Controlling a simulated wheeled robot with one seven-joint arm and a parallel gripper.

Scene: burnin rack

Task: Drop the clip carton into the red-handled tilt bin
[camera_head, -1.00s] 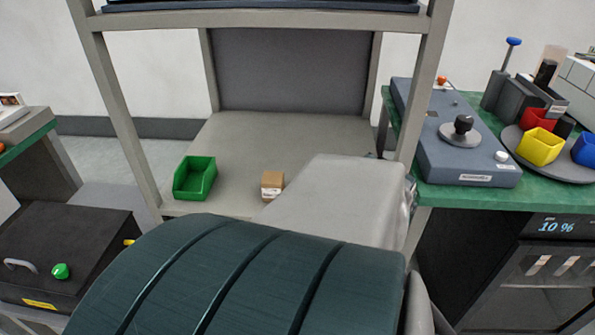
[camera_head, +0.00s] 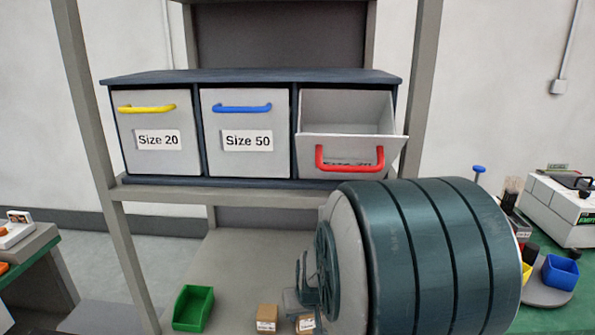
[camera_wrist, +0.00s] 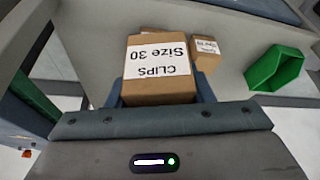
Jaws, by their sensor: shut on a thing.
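The clip carton (camera_wrist: 158,72), brown with a white label reading "CLIPS Size 30", sits between the fingers of my gripper (camera_wrist: 160,98) in the wrist view. My gripper is shut on it. In the head view my gripper (camera_head: 308,288) is below and in front of the bin unit, partly hidden by my arm. The red-handled tilt bin (camera_head: 352,122) is the right one of three on the shelf. Its front is tilted out and its top is open. Its label is mostly hidden behind the red handle (camera_head: 350,166).
The yellow-handled Size 20 bin (camera_head: 150,158) and blue-handled Size 50 bin (camera_head: 245,164) are shut. A green open bin (camera_head: 193,308) and a small carton (camera_head: 267,315) stand on the lower shelf. Rack posts (camera_head: 85,110) flank the bins. A green bench (camera_head: 560,310) is at right.

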